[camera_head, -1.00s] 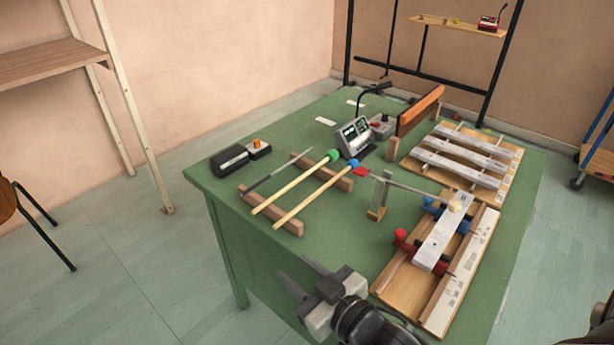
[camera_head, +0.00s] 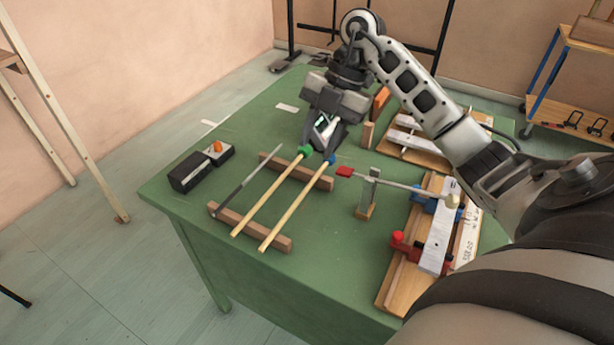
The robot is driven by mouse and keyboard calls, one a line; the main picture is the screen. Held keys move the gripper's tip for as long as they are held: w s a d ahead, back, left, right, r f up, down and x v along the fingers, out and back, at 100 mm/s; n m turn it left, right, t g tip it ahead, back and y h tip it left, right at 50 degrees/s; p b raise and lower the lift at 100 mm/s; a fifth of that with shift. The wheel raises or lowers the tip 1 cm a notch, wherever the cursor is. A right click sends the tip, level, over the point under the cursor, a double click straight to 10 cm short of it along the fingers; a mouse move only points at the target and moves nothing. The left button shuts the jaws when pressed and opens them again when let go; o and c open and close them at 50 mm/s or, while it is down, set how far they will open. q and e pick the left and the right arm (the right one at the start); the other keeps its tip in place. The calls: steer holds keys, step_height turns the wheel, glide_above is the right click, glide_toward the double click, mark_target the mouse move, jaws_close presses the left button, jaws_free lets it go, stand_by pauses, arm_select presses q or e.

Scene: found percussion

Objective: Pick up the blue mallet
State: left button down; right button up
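The blue mallet (camera_head: 295,209) has a pale wooden stick and a blue head (camera_head: 332,159). It lies across two wooden rest bars, its head toward the far side. The green mallet (camera_head: 271,192) lies beside it on the left, and a thin grey rod (camera_head: 246,180) lies further left. My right gripper (camera_head: 322,148) reaches down from above, just beyond the green and blue heads. Its dark fingers look apart, with part of a small screen device (camera_head: 321,124) showing between them. I see nothing held. My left gripper is out of view.
A small stand (camera_head: 368,194) bears a red-tipped beater arm to the right of the mallets. A metal bar on a wooden base (camera_head: 438,236) is further right. A black box (camera_head: 189,172) sits at left. Green table (camera_head: 330,280) in front is clear.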

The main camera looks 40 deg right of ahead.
glide_toward(292, 208)
steer(key=x, duration=0.3)
steer(key=shift+x, duration=2.8)
steer(key=shift+s, duration=0.1)
jaws_close()
